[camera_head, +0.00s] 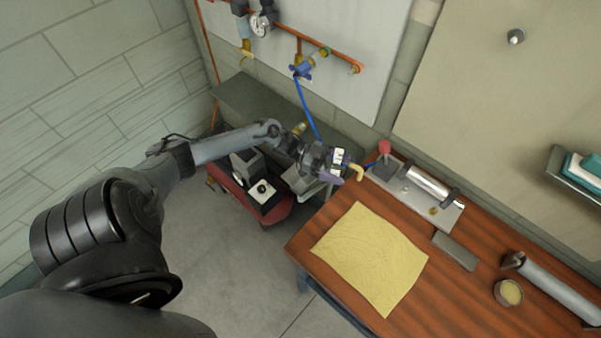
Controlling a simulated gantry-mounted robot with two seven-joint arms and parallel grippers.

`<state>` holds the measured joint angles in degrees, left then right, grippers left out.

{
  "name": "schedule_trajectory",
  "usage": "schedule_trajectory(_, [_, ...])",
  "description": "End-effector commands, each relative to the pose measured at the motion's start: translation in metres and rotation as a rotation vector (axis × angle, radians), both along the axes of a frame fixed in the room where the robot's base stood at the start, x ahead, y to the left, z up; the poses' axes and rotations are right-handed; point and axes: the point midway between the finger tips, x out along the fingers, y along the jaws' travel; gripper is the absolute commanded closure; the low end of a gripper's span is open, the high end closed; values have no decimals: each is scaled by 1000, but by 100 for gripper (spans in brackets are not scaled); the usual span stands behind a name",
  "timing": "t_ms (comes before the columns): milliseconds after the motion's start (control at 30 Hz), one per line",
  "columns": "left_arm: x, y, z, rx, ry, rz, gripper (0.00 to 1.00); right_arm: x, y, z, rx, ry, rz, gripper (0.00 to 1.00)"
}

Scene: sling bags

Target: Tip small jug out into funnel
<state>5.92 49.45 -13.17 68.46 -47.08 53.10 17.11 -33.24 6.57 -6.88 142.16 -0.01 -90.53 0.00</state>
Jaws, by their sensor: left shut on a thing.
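My left gripper (350,168) reaches out over the far left corner of the wooden table. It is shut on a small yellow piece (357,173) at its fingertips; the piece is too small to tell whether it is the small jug. I cannot make out a clear jug shape or a funnel anywhere. A small red-topped thing (384,147) stands just right of the gripper, by a metal plate. My right gripper is not in view.
The wooden table (470,290) bears a yellow cloth (370,255), a metal cylinder (428,183) on a plate, a grey block (455,250), a small bowl (508,293) and a long grey cylinder (560,290). A red cart (240,197) stands below my left arm. A blue hose (306,105) hangs behind.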

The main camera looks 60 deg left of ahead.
Motion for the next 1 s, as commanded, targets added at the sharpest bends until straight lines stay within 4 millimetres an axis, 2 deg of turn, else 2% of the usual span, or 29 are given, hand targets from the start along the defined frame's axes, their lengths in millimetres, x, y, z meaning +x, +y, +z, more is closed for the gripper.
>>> schedule_trajectory(367, [0, 0, 2, 1, 0, 0, 55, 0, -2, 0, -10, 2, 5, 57])
schedule_trajectory(767, [0, 0, 29, 1, 0, 0, 55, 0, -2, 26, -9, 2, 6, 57])
schedule_trajectory(1000, [0, 0, 30, 1, 1, 0, 55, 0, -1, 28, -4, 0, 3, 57])
